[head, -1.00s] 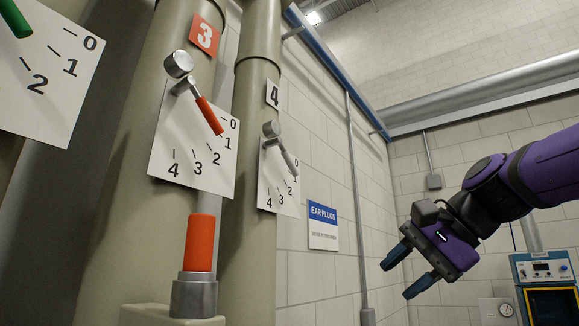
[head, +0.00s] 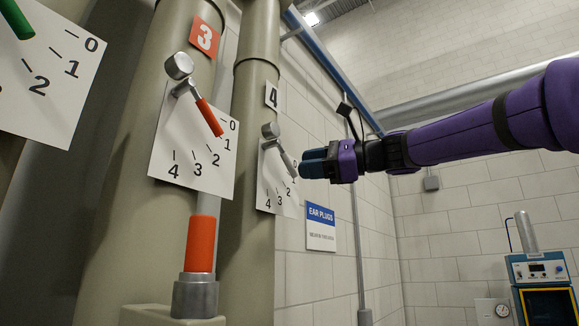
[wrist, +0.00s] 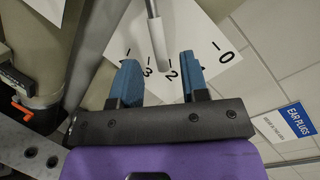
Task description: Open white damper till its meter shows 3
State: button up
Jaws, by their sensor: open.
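The white damper's lever (head: 284,156) is a pale handle on a grey pivot in front of the number 4 dial (head: 270,195), on the rear pipe. In the head view it points down-right toward the 0–1 end of the scale; my gripper partly covers the figures there. My gripper (head: 308,165) is at the lever's tip, to its right. In the wrist view the open blue fingers (wrist: 160,68) lie on either side of the pale lever's end (wrist: 157,38), with gaps on both sides. The jaws are not closed on it.
A red-handled lever (head: 209,117) crosses the number 3 dial (head: 165,145) on the nearer pipe, left of mine. A green lever (head: 15,18) is at far left. An orange post (head: 201,245) stands below. Open room lies right of the pipes.

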aim_at(289, 170)
jog(key=shift+x, duration=2.35)
jog(key=shift+s, duration=0.1)
grip_shut()
